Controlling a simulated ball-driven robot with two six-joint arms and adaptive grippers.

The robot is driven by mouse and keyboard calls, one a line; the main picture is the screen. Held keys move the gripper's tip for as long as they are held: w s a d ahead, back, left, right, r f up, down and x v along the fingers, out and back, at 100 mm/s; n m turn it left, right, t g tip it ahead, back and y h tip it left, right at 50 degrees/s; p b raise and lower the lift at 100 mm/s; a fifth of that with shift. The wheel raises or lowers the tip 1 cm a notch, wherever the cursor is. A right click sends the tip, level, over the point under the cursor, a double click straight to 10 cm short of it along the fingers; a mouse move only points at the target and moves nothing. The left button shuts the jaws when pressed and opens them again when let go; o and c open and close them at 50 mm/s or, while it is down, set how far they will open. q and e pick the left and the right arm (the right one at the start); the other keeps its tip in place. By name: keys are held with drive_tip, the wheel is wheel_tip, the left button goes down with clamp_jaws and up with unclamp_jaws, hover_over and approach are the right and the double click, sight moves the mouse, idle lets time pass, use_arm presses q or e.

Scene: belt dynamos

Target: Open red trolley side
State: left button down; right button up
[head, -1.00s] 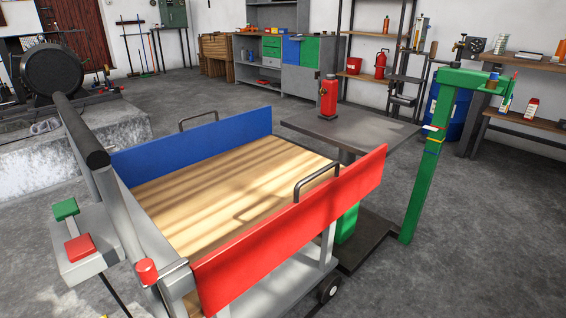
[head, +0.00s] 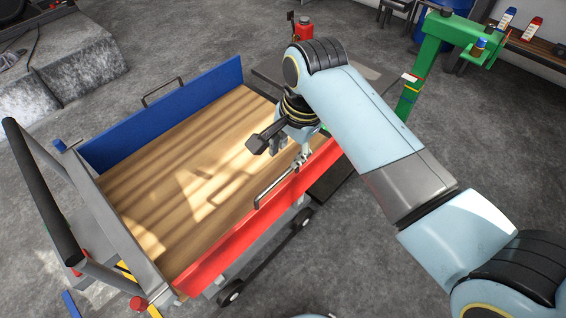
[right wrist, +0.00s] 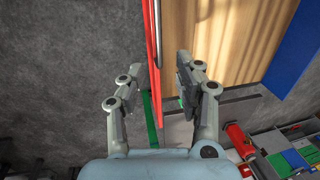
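The red trolley side (head: 240,232) stands upright along the right edge of the trolley's wooden bed (head: 185,180). Its dark grey bar handle (head: 278,186) rises on the bed side. My right gripper (head: 290,150) is over the far part of the red side, beyond the handle. In the right wrist view the red side (right wrist: 152,40) runs between the spread fingers of my open right gripper (right wrist: 165,80). No clear contact shows. My forearm hides the far end of the red side in the head view. My left gripper is not in view.
The blue side (head: 165,112) stands upright opposite, with its own handle. A black push bar (head: 45,190) is at the trolley's left end. Grey floor is free at lower right.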

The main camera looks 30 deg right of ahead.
sight(281, 177)
drive_tip(key=f, duration=0.3)
drive_tip(key=w+f+b, duration=0.1)
drive_tip(key=f, duration=0.5)
drive_tip(key=shift+w+a+f, duration=0.3)
drive_tip(key=shift+f, duration=0.05)
drive_tip(key=shift+c, duration=0.2)
clamp_jaws()
